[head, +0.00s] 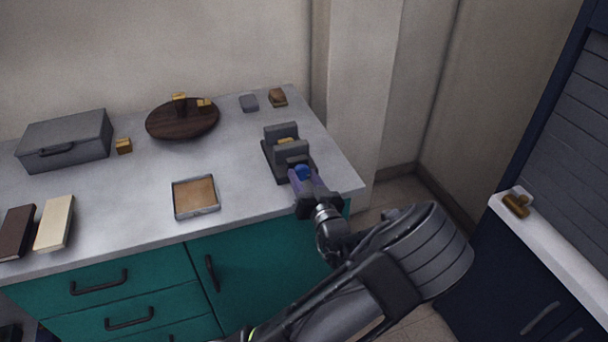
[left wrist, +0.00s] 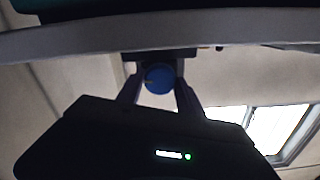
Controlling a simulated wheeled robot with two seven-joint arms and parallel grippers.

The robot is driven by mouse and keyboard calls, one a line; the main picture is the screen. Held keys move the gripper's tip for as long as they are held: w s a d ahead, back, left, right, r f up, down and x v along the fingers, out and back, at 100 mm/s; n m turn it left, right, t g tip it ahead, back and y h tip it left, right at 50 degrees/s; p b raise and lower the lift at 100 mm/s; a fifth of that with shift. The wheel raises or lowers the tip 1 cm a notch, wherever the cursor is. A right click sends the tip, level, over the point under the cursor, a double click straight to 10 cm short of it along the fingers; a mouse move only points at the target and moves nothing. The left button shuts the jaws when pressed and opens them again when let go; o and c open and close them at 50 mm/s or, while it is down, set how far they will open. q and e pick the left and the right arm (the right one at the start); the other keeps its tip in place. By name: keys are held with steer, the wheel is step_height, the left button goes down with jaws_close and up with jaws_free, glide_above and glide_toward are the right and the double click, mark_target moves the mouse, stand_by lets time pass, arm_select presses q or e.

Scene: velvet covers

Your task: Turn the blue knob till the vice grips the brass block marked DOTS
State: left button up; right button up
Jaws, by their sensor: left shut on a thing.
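The grey vice (head: 284,153) stands near the right end of the counter. A brass block (head: 286,141) sits between its jaws; its marking is too small to read, and I cannot tell whether both jaws touch it. The blue knob (head: 302,171) is on the vice's near side. My left gripper (head: 304,178) is shut on the blue knob. In the left wrist view the knob (left wrist: 159,79) lies between the two fingers. My right gripper is not in view.
On the counter (head: 120,215) are a grey box (head: 67,141), a dark round board (head: 183,125) with brass blocks, a lone brass block (head: 124,146), a shallow tray (head: 195,197) and two books (head: 54,223). Small items (head: 278,97) lie behind the vice.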

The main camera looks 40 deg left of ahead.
arm_select(q)
steer(key=m+p, duration=0.2)
steer(key=m, duration=0.4)
steer(key=m+p, duration=0.2)
steer(key=m, duration=0.4)
stand_by(0.4)
steer(key=shift+d, duration=0.1)
steer(key=o, duration=1.4)
steer(key=shift+f, duration=0.1)
